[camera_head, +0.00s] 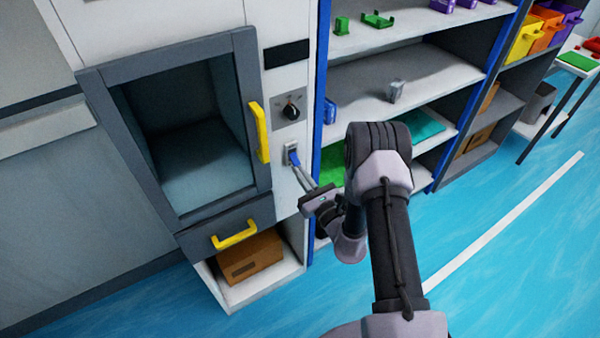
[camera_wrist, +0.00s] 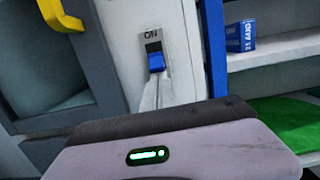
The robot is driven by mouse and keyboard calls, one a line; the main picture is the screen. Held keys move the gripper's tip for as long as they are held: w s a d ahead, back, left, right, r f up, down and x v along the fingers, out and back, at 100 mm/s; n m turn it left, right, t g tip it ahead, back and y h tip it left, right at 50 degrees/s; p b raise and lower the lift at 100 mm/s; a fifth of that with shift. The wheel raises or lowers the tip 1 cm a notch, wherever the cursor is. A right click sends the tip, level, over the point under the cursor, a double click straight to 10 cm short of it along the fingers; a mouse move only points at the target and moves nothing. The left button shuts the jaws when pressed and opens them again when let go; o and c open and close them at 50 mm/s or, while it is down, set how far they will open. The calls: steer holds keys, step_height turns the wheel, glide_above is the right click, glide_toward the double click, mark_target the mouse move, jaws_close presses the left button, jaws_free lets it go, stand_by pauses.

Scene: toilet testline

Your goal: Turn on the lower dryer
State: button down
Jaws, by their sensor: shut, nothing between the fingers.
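The lower dryer (camera_head: 188,125) has a grey-framed window door with a yellow handle (camera_head: 258,132), and the door looks shut. On the white panel to its right is a blue switch (camera_head: 294,156) under a black knob (camera_head: 291,111). In the wrist view the blue switch (camera_wrist: 156,62) sits on a grey plate with the word ON above it. My gripper (camera_head: 298,168) is shut and empty, its fingertips just below the switch. The wrist view shows the narrow fingertips (camera_wrist: 154,92) pointing up at it. I cannot tell whether they touch it.
A blue-framed shelf (camera_head: 409,65) with small green, purple and grey parts stands close to the right of the panel. Below the dryer are a drawer with a yellow handle (camera_head: 234,236) and a cardboard box (camera_head: 250,257). The blue floor at right is open.

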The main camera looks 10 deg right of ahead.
mark_target(297, 162)
steer(key=shift+r, duration=0.1)
steer(key=shift+s+r+g+p, duration=0.15)
steer(key=shift+r+g+p, duration=0.2)
steer(key=shift+p, duration=0.9)
steer(key=shift+g+p, duration=0.25)
steer(key=shift+p, duration=0.15)
steer(key=r+g+p, duration=0.1)
steer(key=p, duration=0.3)
steer(key=r+g+h+p, duration=0.1)
steer(key=g+p, duration=0.1)
steer(key=p, duration=0.3)
steer(key=shift+s+d+r+h, duration=0.2)
steer(key=shift+s+r+h, duration=0.05)
steer(key=shift+s+h, duration=0.1)
steer(key=g+p, duration=0.1)
steer(key=p, duration=0.2)
steer(key=shift+r+g, duration=0.3)
steer(key=shift+g, duration=0.1)
steer(key=shift+s+r+h+p, duration=0.1)
steer(key=shift+r+h+p, duration=0.2)
steer(key=shift+p, duration=0.15)
